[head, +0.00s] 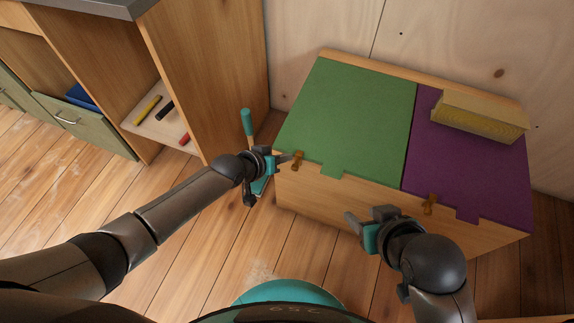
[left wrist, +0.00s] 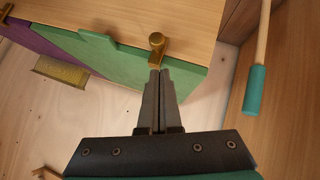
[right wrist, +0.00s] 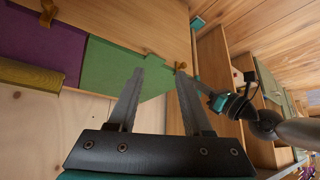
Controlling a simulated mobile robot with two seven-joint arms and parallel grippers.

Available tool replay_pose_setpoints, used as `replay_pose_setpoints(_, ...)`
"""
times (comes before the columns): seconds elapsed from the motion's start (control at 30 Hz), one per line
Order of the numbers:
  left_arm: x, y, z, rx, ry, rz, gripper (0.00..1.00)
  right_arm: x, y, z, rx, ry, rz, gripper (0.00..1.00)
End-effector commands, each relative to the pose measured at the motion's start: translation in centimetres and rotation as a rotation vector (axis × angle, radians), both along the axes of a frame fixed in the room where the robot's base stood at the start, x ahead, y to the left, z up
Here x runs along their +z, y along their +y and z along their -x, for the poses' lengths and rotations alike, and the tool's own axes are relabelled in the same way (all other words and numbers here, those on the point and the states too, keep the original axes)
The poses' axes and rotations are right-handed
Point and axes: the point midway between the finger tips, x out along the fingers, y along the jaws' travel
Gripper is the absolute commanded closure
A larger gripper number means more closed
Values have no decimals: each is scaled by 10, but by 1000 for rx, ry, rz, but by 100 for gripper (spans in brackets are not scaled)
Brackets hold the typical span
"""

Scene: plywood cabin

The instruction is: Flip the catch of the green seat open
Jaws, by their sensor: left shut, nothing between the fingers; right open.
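The green seat (head: 350,110) is a flat lid on the left half of a wooden bench. Its brass catch (head: 298,158) sits at the front edge, near the left corner, and appears to lie against the lid edge. It shows larger in the left wrist view (left wrist: 156,43). My left gripper (head: 287,159) is shut and empty, its tips right at the catch; I cannot tell whether they touch. My right gripper (head: 354,228) is open and empty in front of the bench, below the green seat's right part.
A teal-handled stick (head: 247,122) stands left of the bench, close to my left gripper. A wooden cabinet (head: 205,75) is at the left. The floor in front is clear.

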Motion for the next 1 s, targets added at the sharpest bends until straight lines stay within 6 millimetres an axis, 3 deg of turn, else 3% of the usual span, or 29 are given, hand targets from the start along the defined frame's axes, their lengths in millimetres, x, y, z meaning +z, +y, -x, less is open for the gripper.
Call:
replay_pose_setpoints(0.5,-23,-9,3,1,0,1,100,-3,33,-23,41,-235,-113,50)
replay_pose_setpoints(1.0,-26,-10,4,0,1,0,100,-1,38,-26,45,-272,-130,50)
